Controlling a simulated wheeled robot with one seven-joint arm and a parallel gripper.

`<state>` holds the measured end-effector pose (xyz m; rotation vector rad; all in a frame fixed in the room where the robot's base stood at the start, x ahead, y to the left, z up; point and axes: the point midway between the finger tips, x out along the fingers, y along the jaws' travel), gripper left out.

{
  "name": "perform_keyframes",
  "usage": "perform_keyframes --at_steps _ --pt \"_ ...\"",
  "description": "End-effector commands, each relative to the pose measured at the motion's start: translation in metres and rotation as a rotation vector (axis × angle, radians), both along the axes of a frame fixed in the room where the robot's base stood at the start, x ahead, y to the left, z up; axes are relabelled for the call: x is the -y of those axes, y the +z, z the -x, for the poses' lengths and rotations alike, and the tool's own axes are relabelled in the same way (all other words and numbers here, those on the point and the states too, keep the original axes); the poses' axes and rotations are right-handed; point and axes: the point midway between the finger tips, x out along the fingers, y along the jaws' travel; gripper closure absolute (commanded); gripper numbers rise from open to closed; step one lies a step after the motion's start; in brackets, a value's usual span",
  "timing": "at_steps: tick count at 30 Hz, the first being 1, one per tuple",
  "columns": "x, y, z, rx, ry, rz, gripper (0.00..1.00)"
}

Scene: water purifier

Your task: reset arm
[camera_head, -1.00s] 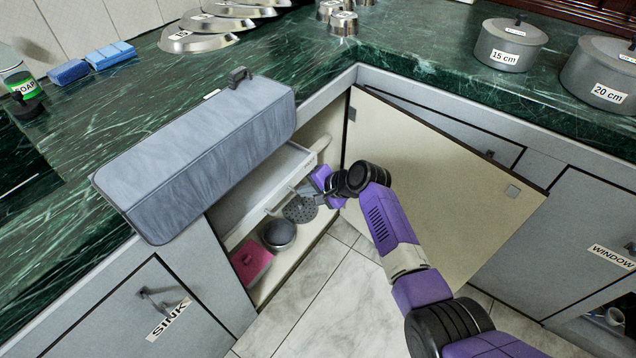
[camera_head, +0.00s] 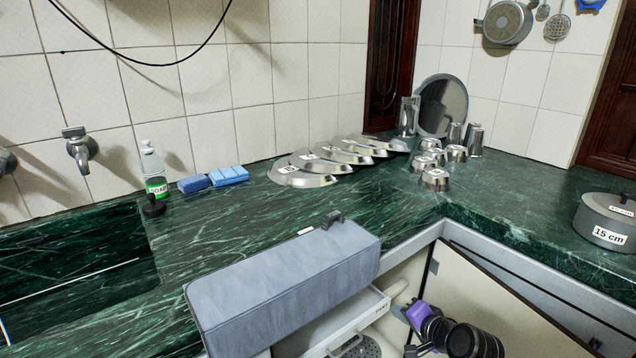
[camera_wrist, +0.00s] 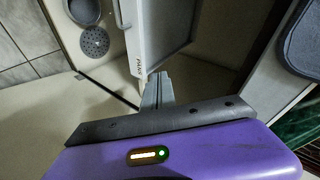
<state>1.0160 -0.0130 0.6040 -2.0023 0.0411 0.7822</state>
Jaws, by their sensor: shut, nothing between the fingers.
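My gripper (camera_wrist: 156,92) is shut and empty in the wrist view, its narrow grey fingers pressed together. The fingertips are close to the edge of a white pull-out drawer (camera_wrist: 143,35) inside the cabinet; I cannot tell whether they touch it. In the head view, my purple and black arm is at the bottom right, in the open cabinet corner beside the drawer (camera_head: 362,318). The fingers are hard to make out there. The cream cabinet door (camera_head: 490,305) stands open to the right of the arm.
A grey padded case (camera_head: 285,290) lies on the green counter (camera_head: 225,240) and overhangs its front edge above the drawer. A grey pot (camera_head: 605,222) stands at right. Metal lids (camera_head: 320,162), cups and sponges stand farther back. A pan and perforated disc (camera_wrist: 94,42) lie inside the cabinet.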

Motion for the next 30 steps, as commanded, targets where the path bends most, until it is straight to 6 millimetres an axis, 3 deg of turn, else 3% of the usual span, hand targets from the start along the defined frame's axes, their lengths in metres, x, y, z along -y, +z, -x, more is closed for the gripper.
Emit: perform_keyframes --at_steps 5,11,20,30 --pt "0.018 0.008 0.024 0.171 -0.041 0.171 1.00" --pt "0.028 0.011 0.077 0.311 -0.074 0.349 1.00" --pt "0.027 0.025 0.198 0.478 -0.093 0.624 1.00" --pt "0.014 0.066 0.338 0.584 -0.062 0.859 1.00"
